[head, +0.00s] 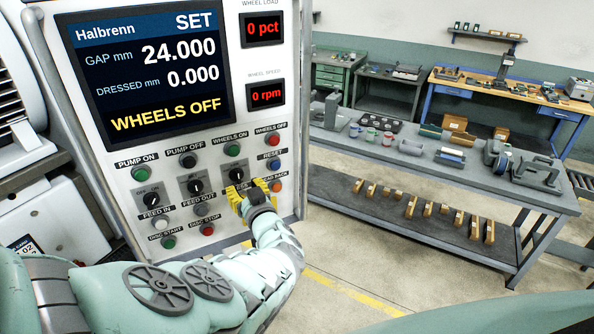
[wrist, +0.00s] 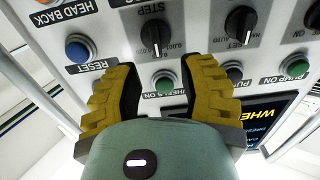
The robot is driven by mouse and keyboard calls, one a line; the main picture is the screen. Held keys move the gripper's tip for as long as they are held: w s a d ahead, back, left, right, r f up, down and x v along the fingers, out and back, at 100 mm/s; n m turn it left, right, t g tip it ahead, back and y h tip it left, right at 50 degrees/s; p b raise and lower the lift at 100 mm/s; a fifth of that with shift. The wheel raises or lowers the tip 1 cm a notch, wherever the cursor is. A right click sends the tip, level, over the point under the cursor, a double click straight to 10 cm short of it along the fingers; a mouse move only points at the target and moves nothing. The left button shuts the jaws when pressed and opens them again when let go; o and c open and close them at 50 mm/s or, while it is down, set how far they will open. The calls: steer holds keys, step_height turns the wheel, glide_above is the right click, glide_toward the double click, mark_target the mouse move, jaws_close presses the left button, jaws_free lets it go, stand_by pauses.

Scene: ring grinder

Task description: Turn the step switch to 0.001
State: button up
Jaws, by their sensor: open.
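The step switch is a black rotary knob (head: 237,175) on the control panel, third in the row of selectors. In the wrist view it shows upside down as a black knob (wrist: 155,34) under the STEP label. My gripper (head: 248,197) is open in front of the panel, just below the knob in the head view. In the wrist view its yellow fingers (wrist: 158,78) are spread to either side of the knob's line, with nothing between them. Contact with the panel cannot be told.
The green WHEELS ON button (wrist: 164,82) shows between the fingers, and the blue RESET button (wrist: 79,48) is close by. Other selectors (head: 195,186) and buttons surround the switch. The screen (head: 150,70) reads WHEELS OFF. A workbench (head: 430,165) stands to the right.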

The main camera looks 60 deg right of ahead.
mark_target(239, 175)
steer(key=shift+w+d+r, duration=0.15)
steer(key=shift+w+d, duration=0.05)
steer(key=shift+w, duration=0.15)
steer(key=b+x, duration=0.1)
steer(key=b, duration=0.1)
steer(key=b+x, duration=0.1)
steer(key=x, duration=0.1)
steer(key=shift+d+f+b, duration=0.25)
steer(key=shift+d+b, duration=0.05)
steer(key=shift+b, duration=0.05)
steer(key=shift+b+x, duration=0.75)
steer(key=shift+x, duration=0.05)
steer(key=shift+w+r, duration=0.1)
steer(key=shift+r, duration=0.15)
steer(key=shift+o, duration=0.2)
jaws_close()
